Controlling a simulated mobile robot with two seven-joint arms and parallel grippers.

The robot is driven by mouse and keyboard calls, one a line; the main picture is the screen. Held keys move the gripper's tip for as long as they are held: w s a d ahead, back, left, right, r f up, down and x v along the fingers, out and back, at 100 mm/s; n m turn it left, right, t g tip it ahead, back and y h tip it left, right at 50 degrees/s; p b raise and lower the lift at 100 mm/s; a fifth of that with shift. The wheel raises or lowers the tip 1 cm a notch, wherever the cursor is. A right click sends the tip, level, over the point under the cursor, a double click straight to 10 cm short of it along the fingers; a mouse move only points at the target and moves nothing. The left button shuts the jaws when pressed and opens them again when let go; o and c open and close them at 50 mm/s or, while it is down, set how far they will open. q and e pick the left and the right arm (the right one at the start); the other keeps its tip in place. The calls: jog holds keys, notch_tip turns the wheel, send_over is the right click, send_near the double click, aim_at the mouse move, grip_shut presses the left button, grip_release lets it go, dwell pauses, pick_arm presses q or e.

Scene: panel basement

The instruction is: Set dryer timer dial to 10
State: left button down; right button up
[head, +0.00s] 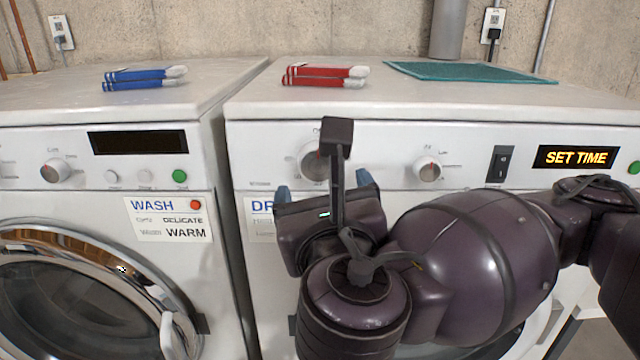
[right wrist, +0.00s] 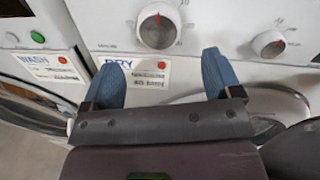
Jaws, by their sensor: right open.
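The dryer (head: 258,140) is the white machine on the right. Its larger dial (head: 311,163) is partly hidden behind my right wrist in the head view. In the right wrist view this dial (right wrist: 157,26) is whole, with a red pointer straight up; its markings are too small to read. A smaller dial (head: 428,170) sits to its right; it also shows in the right wrist view (right wrist: 268,44). My right gripper (right wrist: 164,75) is open and empty, its blue fingers apart, just below the larger dial and not touching it. My left gripper is out of view.
The dryer's display (head: 576,157) reads SET TIME, with a black switch (head: 500,164) to its left. The washer (head: 222,100) stands at left. Red-and-white cloths (head: 325,76) and a teal mat (head: 470,72) lie on the dryer; blue-and-white cloths (head: 143,78) lie on the washer.

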aim_at(320, 169)
jog(key=shift+w+a+b, duration=0.15)
jog(key=shift+w+b, duration=0.4)
jog(key=shift+w, duration=1.1)
jog(key=shift+w+a+b, duration=0.1)
jog(key=shift+w+b, duration=0.4)
jog(key=shift+w, duration=1.15)
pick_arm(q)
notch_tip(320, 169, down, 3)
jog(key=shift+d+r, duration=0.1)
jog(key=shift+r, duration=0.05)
pick_arm(e)
jog(key=shift+c, duration=0.4)
